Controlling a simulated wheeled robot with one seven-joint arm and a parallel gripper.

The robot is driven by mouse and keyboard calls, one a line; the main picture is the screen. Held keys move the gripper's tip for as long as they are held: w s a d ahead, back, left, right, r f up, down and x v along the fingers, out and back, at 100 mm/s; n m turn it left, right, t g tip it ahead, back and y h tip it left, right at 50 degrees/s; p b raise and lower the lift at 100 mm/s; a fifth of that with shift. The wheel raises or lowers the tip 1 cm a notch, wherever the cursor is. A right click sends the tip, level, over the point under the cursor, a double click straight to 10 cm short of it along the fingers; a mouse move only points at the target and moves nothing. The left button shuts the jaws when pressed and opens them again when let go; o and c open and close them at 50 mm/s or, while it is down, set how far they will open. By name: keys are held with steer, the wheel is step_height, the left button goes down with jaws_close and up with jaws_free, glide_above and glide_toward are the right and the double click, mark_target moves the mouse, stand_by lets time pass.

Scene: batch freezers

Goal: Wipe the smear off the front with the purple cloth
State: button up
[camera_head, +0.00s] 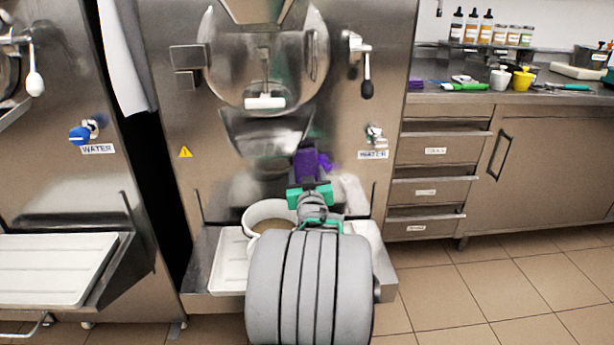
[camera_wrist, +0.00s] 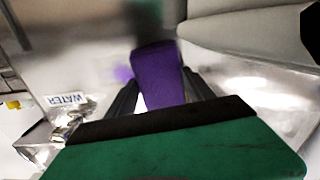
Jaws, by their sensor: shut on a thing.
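The purple cloth (camera_head: 304,163) is held in my gripper (camera_head: 307,180), in front of the middle freezer's steel front (camera_head: 345,120). In the wrist view the cloth (camera_wrist: 160,78) sticks out between the dark fingers of my gripper (camera_wrist: 160,82), which is shut on it. A purple smear (camera_head: 325,162) shows on the front just right of the cloth. In the wrist view the smear (camera_wrist: 123,73) is a faint, blurred patch left of the cloth. I cannot tell whether the cloth touches the front. Any smear behind the cloth is hidden.
A water tap (camera_head: 375,136) with its label is right of the smear. A white bowl (camera_head: 262,208) stands on the tray below, partly behind my arm. The spout (camera_head: 265,135) and a black-knobbed lever (camera_head: 367,88) jut out above. A counter with bottles (camera_head: 472,25) is at right.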

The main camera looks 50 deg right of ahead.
mark_target(342, 164)
steer(key=shift+w+d, duration=0.3)
steer(key=shift+d, duration=0.05)
steer(key=shift+s+d+f+b, duration=0.2)
steer(key=shift+s+d+b, duration=0.55)
steer(key=shift+b, duration=0.35)
steer(key=s+d+b, duration=0.2)
steer(key=s+b, duration=0.1)
steer(key=shift+s+d, duration=0.15)
steer(key=shift+d, duration=0.25)
steer(key=shift+s+d+r+b, duration=0.2)
steer(key=shift+s+d+b, duration=0.05)
steer(key=shift+s+b, duration=0.05)
steer(key=shift+s+d+f+b, duration=0.2)
steer(key=shift+s+d+b, duration=0.75)
steer(key=shift+s+b, duration=0.15)
steer(key=shift+s+d+r, duration=0.15)
steer(key=shift+s, duration=0.1)
steer(key=shift+w+b, duration=0.1)
steer(key=shift+b, duration=0.25)
